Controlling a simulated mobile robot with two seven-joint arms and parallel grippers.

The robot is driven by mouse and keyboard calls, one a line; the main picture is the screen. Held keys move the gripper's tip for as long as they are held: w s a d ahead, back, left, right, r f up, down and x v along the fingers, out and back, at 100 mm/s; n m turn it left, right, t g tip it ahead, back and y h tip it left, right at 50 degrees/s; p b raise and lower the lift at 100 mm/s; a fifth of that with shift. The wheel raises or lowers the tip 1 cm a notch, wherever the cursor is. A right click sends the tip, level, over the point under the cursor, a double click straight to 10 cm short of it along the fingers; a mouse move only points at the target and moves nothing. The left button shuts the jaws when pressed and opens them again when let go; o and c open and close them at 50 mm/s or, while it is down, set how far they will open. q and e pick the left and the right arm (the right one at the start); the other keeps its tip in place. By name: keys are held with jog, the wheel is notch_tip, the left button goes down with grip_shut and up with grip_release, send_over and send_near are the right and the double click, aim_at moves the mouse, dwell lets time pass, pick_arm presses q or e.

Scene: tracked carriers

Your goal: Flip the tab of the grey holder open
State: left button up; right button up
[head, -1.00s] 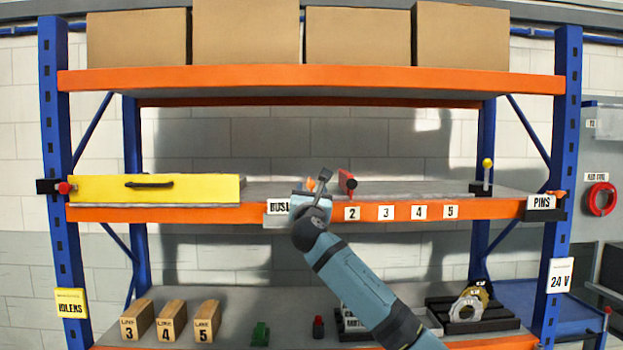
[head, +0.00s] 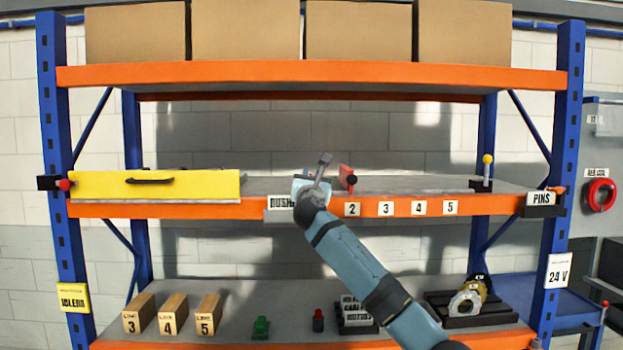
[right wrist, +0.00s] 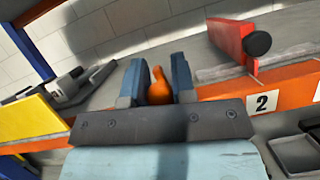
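My right gripper (head: 309,178) is over the middle shelf, just left of the label 2. In the right wrist view its two blue fingers (right wrist: 158,80) stand apart, with a rounded orange piece (right wrist: 158,87) showing between them. I cannot tell whether the fingers touch it, or what it belongs to. A grey device with dark parts (right wrist: 62,88) lies on the shelf beside the yellow panel (right wrist: 30,122); it may be the grey holder, and its tab cannot be made out. My left gripper is not in view.
A red block with a black knob (right wrist: 235,42) stands right of the gripper; it also shows in the head view (head: 346,177). The yellow panel with a handle (head: 155,186) covers the shelf's left. The shelf right of the red block is mostly clear up to a yellow-knobbed lever (head: 487,165).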

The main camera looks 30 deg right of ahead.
jog(key=m, duration=0.1)
jog(key=m+g+h, duration=0.1)
jog(key=m, duration=0.1)
jog(key=d+m+g+h, duration=0.1)
jog(key=m, duration=0.1)
jog(key=shift+s+f, duration=0.1)
jog(key=shift+s, duration=0.25)
jog(key=o, duration=0.9)
jog(key=shift+b, duration=0.3)
jog(key=b+v, duration=0.3)
jog(key=v, duration=1)
jog(key=shift+s+a+f, duration=0.1)
jog(key=shift+s+a, duration=0.1)
jog(key=shift+s, duration=0.15)
